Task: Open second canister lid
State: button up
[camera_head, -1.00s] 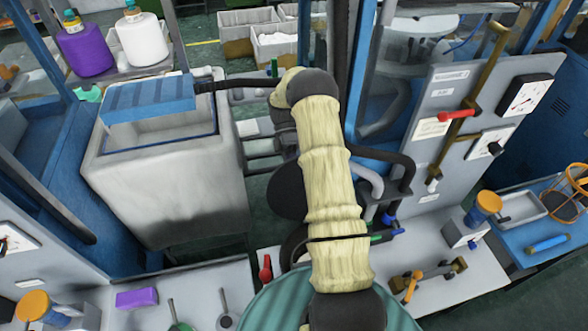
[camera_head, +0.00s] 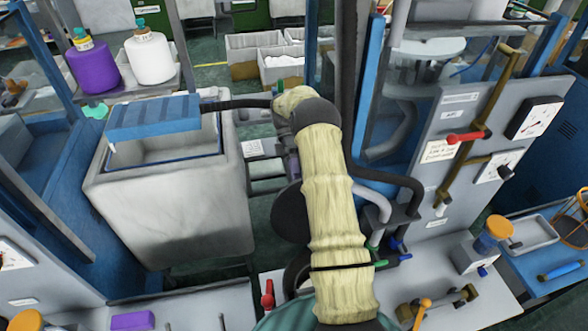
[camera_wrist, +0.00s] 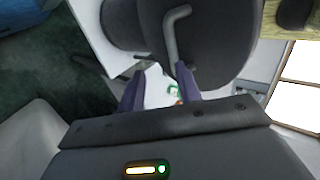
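No part is marked as the second canister, so I cannot tell which one it is. A large pale square bin (camera_head: 180,212) stands at left, with a blue ribbed lid-like piece (camera_head: 155,118) across its top. Orange-topped containers stand at right (camera_head: 499,228) and at the bottom left edge (camera_head: 26,320). My gripper shows in the wrist view (camera_wrist: 160,88), its two purple fingers spread apart with nothing held between them. Beyond them is a pale surface with small green and red parts. In the head view the sleeved arm hides most of the gripper.
A grey panel (camera_head: 445,115) with dials and a red-handled lever (camera_head: 465,137) stands at right. Pipes run beside my arm. Pale crates (camera_head: 280,66) stand behind. A purple block (camera_head: 133,320) lies at the bottom.

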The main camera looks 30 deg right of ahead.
jog(key=v, duration=0.2)
jog(key=shift+w+r+b, duration=0.15)
jog(key=shift+r+b, duration=0.15)
jog(key=shift+r, duration=0.05)
dwell(0.4)
jog(key=s+a+r+m+t+h, duration=0.2)
jog(key=s+a+r+m+t, duration=0.35)
jog(key=a+m+t, duration=0.35)
jog(key=s+a+m+t, duration=0.2)
jog(key=s+a+m, duration=0.1)
jog(key=s, duration=0.4)
jog(key=s+a+m+t, duration=0.1)
jog(key=s+a+m, duration=0.2)
jog(key=s, duration=0.4)
notch_tip(320, 180, up, 9)
jog(key=p, duration=0.8)
jog(key=shift+s, duration=0.25)
